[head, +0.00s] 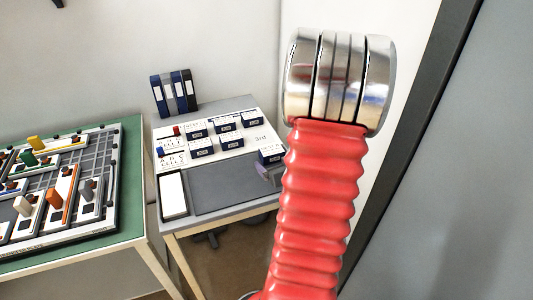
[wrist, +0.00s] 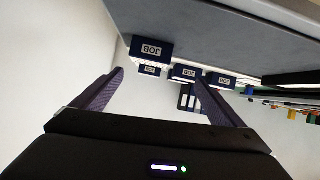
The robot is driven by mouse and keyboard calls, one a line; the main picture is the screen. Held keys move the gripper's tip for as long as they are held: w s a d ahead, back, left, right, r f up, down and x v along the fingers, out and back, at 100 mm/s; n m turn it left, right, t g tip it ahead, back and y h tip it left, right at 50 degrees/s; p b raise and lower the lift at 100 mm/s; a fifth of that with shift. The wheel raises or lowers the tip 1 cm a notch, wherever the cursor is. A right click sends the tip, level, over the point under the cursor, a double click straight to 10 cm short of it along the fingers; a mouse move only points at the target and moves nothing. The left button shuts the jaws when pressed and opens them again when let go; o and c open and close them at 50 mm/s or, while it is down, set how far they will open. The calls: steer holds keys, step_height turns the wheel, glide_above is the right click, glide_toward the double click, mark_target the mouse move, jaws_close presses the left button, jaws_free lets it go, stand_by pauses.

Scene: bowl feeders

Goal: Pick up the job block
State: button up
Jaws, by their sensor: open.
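Several dark blue job blocks with white JOB labels stand on a white board (head: 212,160) on the grey table. The right-hand job block (head: 271,154) sits near the board's right edge, partly behind my red arm. In the wrist view, which is upside down, the nearest job block (wrist: 153,52) shows ahead, between the lines of the two fingers. Other job blocks (wrist: 188,73) lie beyond it. My gripper (wrist: 158,80) is open, with nothing between its fingers. In the head view only a grey-purple part of it shows beside the arm, close to the right-hand block; the rest is hidden.
A dark grey mat (head: 235,192) and a white panel (head: 173,195) lie at the table's front. A red block (head: 177,131) and a blue block (head: 160,151) stand on the board's left. Binders (head: 174,92) stand behind. A green table (head: 130,190) with a peg board is at left.

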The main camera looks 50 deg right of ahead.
mark_target(272, 153)
steer(key=s+f, duration=0.1)
steer(key=s+d+f+t, duration=0.1)
steer(key=shift+s+d+m, duration=0.2)
steer(key=shift+s+m, duration=0.15)
steer(key=shift+m, duration=0.05)
steer(key=shift+w, duration=0.1)
steer(key=shift+x, duration=4.25)
steer(key=shift+d+r, duration=0.1)
steer(key=shift+x, duration=2.6)
steer(key=shift+c, duration=0.3)
steer(key=c, duration=1.1)
